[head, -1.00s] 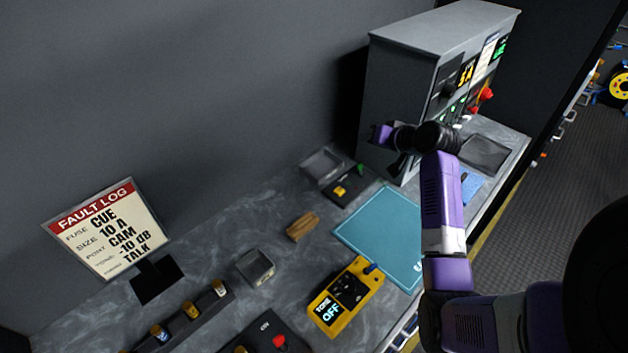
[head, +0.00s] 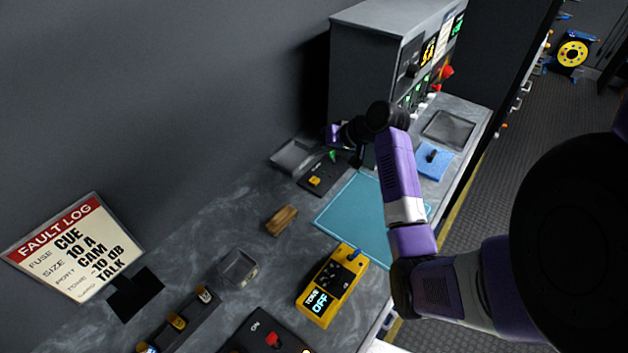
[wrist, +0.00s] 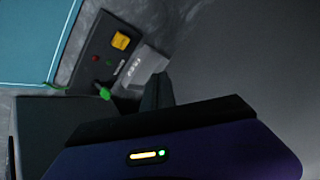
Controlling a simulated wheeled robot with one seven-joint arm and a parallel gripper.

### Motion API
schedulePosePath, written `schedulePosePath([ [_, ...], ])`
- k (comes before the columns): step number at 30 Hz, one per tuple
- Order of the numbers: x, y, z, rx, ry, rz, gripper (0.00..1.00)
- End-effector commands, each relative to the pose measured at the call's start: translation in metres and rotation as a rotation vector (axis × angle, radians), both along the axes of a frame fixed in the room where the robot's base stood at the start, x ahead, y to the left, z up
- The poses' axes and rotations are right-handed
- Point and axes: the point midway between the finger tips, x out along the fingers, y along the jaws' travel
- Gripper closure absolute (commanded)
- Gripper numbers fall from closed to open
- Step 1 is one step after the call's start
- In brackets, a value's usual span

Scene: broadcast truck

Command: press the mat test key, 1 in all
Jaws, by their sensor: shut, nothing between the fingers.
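The mat test key appears to be the yellow key (head: 315,181) on a small dark tester box (head: 312,189) behind the teal mat (head: 345,215). In the wrist view the yellow key (wrist: 121,41) sits on the dark box, with a red and a green light beside it. A green piece (wrist: 104,93) stands at the box's end. My gripper (head: 357,158) is shut and empty, above and to the right of the box in the head view. In the wrist view its dark fingers (wrist: 158,90) point toward the box's side, apart from the key in the picture.
A grey equipment rack (head: 365,75) stands right behind my gripper. A grey tray (head: 292,156) lies beside the tester box. A wooden block (head: 282,220), a yellow tone unit (head: 332,288) and a blue cloth (head: 434,160) are on the bench. The mat is mostly clear.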

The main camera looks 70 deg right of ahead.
Motion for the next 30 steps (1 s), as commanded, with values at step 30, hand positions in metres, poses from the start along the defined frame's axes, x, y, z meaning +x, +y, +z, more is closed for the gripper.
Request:
schedulePosePath([
  [30, 0.000, 0.000, -0.085, 0.000, 0.000, 0.000, 1.00],
])
